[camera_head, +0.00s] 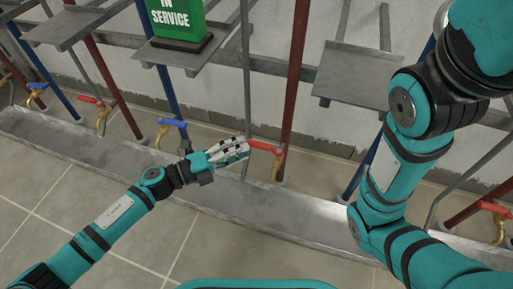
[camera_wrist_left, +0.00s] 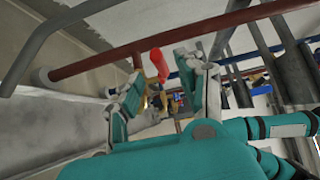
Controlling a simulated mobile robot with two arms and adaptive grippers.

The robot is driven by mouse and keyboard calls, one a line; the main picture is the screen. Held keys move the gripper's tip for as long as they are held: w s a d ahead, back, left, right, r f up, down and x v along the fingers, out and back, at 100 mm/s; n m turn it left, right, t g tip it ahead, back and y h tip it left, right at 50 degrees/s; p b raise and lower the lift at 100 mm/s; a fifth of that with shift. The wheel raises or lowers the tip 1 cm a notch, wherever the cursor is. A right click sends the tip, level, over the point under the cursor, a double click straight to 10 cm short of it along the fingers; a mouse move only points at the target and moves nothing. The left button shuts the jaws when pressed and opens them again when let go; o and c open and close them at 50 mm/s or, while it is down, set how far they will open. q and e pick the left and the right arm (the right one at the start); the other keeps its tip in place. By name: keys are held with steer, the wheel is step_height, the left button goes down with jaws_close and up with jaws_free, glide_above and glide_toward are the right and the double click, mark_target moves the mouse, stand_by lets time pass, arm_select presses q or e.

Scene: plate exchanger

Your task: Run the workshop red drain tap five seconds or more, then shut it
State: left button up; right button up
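A red-handled tap (camera_head: 265,147) with a brass body sits at the foot of a dark red pipe, under the green IN SERVICE sign's right side, above the grey trough. My left gripper (camera_head: 242,149) reaches in from the left, with its fingertips close to the left end of the red handle. In the left wrist view its two fingers stand apart, so the gripper (camera_wrist_left: 168,85) is open, and the red handle (camera_wrist_left: 158,64) shows between and beyond them. I cannot tell whether a finger touches the handle. My right gripper is out of view; only my right arm shows.
A blue-handled tap (camera_head: 172,122) stands left of it. Other red taps stand farther left (camera_head: 91,100) and at far right (camera_head: 493,207). The green sign (camera_head: 179,20) stands on a shelf. A long trough (camera_head: 260,205) runs below the pipes. The tiled floor in front is clear.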

mark_target(251, 146)
arm_select(q)
steer(key=shift+b+x, duration=0.7)
steer(key=shift+x, duration=1.95)
jaws_close()
